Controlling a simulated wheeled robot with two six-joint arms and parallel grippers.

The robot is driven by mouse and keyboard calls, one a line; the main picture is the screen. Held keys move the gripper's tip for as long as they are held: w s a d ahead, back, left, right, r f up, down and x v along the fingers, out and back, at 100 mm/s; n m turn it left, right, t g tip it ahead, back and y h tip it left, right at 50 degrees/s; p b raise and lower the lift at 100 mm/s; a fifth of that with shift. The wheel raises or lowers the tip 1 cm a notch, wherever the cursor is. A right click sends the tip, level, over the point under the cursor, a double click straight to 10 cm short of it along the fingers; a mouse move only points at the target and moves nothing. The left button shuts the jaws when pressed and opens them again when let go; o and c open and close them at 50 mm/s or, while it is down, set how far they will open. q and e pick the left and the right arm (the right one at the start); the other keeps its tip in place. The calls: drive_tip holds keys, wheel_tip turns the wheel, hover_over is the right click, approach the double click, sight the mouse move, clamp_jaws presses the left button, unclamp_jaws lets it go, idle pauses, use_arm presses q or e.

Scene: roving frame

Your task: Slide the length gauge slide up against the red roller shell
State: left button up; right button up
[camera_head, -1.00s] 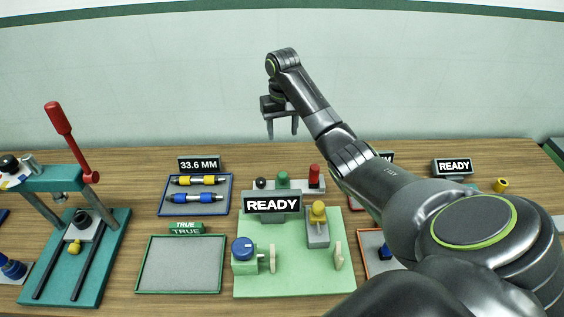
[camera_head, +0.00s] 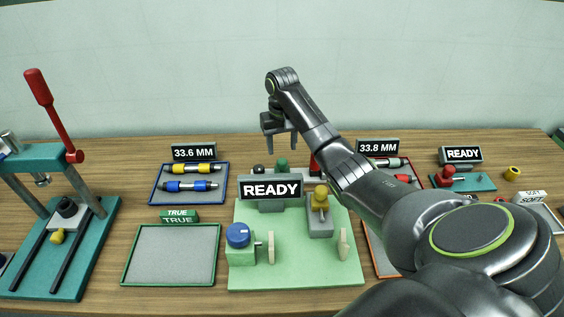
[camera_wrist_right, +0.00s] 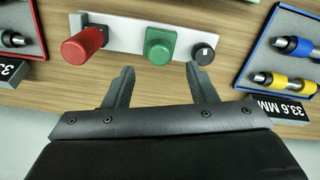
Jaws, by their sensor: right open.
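My right gripper (camera_head: 280,143) is open and empty, fingers down, above the table's back part behind the green fixture. In the right wrist view its two fingers (camera_wrist_right: 160,88) stand apart, near a pale strip bearing a red cylinder (camera_wrist_right: 83,47), a green cylinder (camera_wrist_right: 160,46) and a black knob (camera_wrist_right: 204,53); nothing is between the fingers. A red-knobbed teal device (camera_head: 462,182) stands at the right under a READY sign. Which part is the length gauge slide is not clear. A red-marked roller lies in the tray under the 33.8 MM sign (camera_head: 378,147), partly hidden by my arm. My left gripper is out of view.
The green fixture (camera_head: 300,270) with blue and yellow knobs fills the middle. A blue-rimmed tray (camera_head: 152,196) holds yellow and blue rollers. A green-rimmed tray (camera_head: 172,255) is empty. A teal press with a red lever (camera_head: 50,108) stands left. My right arm covers much of the right side.

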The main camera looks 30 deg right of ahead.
sight(283, 161)
drive_tip(key=shift+f+p, duration=0.3)
drive_tip(key=shift+f, duration=2.45)
drive_tip(key=shift+d, duration=0.1)
clamp_jaws()
